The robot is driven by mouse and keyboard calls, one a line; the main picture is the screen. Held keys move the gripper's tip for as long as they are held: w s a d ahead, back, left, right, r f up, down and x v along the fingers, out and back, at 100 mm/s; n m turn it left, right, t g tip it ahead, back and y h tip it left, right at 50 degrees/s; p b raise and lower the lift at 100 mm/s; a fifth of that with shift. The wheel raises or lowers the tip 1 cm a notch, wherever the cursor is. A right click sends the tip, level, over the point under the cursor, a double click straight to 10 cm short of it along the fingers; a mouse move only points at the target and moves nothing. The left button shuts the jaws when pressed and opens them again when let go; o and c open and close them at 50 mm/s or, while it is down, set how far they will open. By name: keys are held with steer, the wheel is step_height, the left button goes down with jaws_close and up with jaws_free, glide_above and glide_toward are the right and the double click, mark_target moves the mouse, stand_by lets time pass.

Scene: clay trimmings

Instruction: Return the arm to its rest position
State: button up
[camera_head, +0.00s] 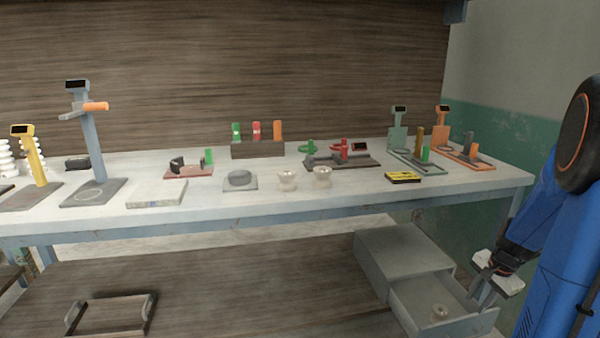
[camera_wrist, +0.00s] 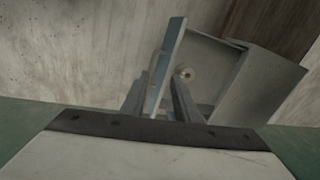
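My blue arm (camera_head: 560,230) comes in at the right edge of the head view and reaches down. My gripper (camera_head: 477,296) is low at the right, near the right end of the open drawer's front. The drawer front (camera_wrist: 168,62) shows between and beyond the fingers. I cannot tell whether a finger touches it. The drawer (camera_head: 404,310) stands pulled out from its grey cabinet (camera_head: 400,250) and holds a small cream round piece (camera_head: 439,312), also seen in the wrist view (camera_wrist: 185,74).
The workbench (camera_head: 330,205) above bears several stands, two cream spool-shaped pieces (camera_head: 304,178), a grey dish (camera_head: 240,179) and a yellow-black block (camera_head: 402,177). A tray with handles (camera_head: 110,315) lies on the lower shelf (camera_head: 240,290), whose middle is clear.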

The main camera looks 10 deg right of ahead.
steer(key=s+a+r+n+t, duration=0.15)
steer(key=a+r+n, duration=0.35)
steer(key=a, duration=0.5)
steer(key=s+a+r+n, duration=0.3)
steer(key=a+r, duration=0.4)
steer(key=a, duration=0.3)
steer(key=s+a+r+n, duration=0.2)
steer(key=s+a+n, duration=0.1)
steer(key=s+a, duration=0.2)
steer(key=s+a+r+n+t, duration=0.1)
steer(key=s+a+r+n, duration=0.2)
steer(key=s+a, duration=0.3)
steer(key=s+n, duration=0.1)
steer(key=s, duration=0.1)
steer(key=shift+s+n, duration=0.3)
